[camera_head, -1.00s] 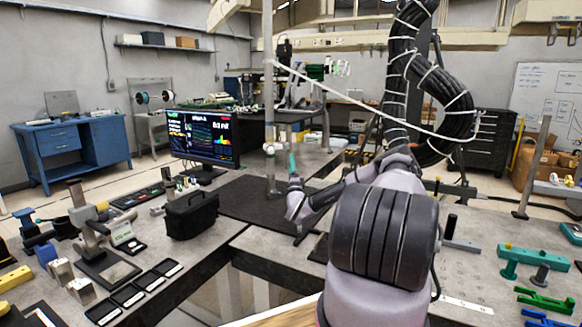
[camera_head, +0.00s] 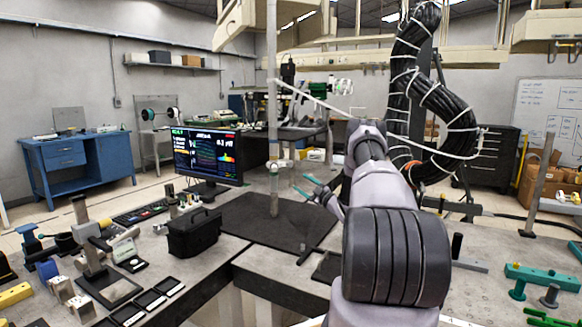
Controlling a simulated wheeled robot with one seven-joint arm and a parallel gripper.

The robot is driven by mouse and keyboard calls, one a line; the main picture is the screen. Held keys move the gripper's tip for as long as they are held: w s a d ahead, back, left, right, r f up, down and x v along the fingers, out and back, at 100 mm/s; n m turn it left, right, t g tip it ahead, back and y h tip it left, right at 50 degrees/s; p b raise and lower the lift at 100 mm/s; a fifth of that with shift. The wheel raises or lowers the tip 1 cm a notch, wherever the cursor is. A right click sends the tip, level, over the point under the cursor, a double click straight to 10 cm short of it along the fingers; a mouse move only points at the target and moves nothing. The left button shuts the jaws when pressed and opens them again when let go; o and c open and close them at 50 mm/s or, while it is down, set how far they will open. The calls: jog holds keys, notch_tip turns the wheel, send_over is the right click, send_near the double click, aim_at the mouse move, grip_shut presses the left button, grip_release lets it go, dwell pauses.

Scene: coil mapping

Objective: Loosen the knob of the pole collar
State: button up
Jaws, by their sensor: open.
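The upright grey pole (camera_head: 273,115) stands on the dark mat left of my arm. The pole collar (camera_head: 274,166) is a small pale ring partway up it; its knob is too small to make out clearly. My gripper (camera_head: 307,186) has two teal fingertips, spread apart and pointing left toward the pole. It is open and empty, to the right of the pole and a little below the collar. A gap shows between the fingertips and the pole. My arm hides part of the bench behind the gripper.
A monitor (camera_head: 208,156) and a black case (camera_head: 194,232) stand left of the pole. The dark mat (camera_head: 262,222) around the pole's foot is mostly clear. A thin white rod (camera_head: 325,103) slants across behind my arm. Thick black hoses (camera_head: 440,95) hang at the right.

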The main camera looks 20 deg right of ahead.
aim_at(291, 164)
jog(key=d+r+n+g+y, duration=0.35)
jog(key=r+n, duration=0.25)
jog(key=n, duration=0.6)
jog(key=shift+h, duration=0.45)
jog(key=x, duration=1.1)
jog(key=shift+w+d, duration=0.15)
jog(key=shift+d, duration=0.05)
